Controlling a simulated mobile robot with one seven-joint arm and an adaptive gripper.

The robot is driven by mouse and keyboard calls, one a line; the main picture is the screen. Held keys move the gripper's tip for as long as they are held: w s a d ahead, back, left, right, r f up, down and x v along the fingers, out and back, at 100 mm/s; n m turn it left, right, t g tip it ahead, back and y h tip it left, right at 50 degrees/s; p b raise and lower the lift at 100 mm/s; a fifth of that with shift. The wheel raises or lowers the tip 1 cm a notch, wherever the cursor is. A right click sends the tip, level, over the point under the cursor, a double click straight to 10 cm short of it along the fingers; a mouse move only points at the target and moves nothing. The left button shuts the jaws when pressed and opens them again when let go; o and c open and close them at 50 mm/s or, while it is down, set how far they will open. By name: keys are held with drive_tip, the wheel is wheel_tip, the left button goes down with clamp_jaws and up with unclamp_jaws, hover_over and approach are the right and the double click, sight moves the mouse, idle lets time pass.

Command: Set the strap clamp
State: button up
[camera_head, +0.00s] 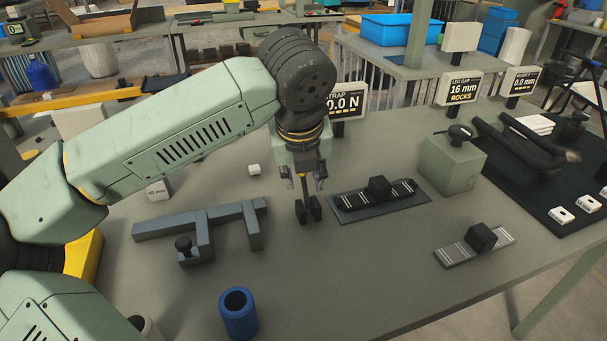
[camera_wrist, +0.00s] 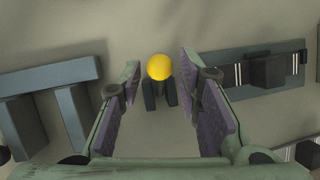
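My gripper (camera_head: 305,180) points down over the table, left of the strap plate. In the wrist view my gripper (camera_wrist: 160,70) is open, with a yellow ball-shaped knob (camera_wrist: 159,66) showing between the fingertips; I see no finger touching it. Below the knob stand two short dark posts (camera_wrist: 149,97), also in the head view (camera_head: 301,212). The knob is hidden there. Right of them, a dark plate (camera_head: 362,211) carries a black block (camera_head: 379,188) on a marked strip; it also shows in the wrist view (camera_wrist: 267,71). Which part is the strap clamp I cannot tell.
A grey-blue bracket (camera_head: 160,227) lies left of my gripper and a blue cup (camera_head: 238,315) stands in front. A second black block (camera_head: 481,237) sits on a grey scale strip. A green box (camera_head: 450,165) stands at right. The strap sign (camera_head: 347,102) reads 0.0 N.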

drive_tip(key=shift+w+f, duration=0.25)
drive_tip(key=shift+f, duration=0.35)
drive_tip(key=shift+c, duration=0.5)
clamp_jaws()
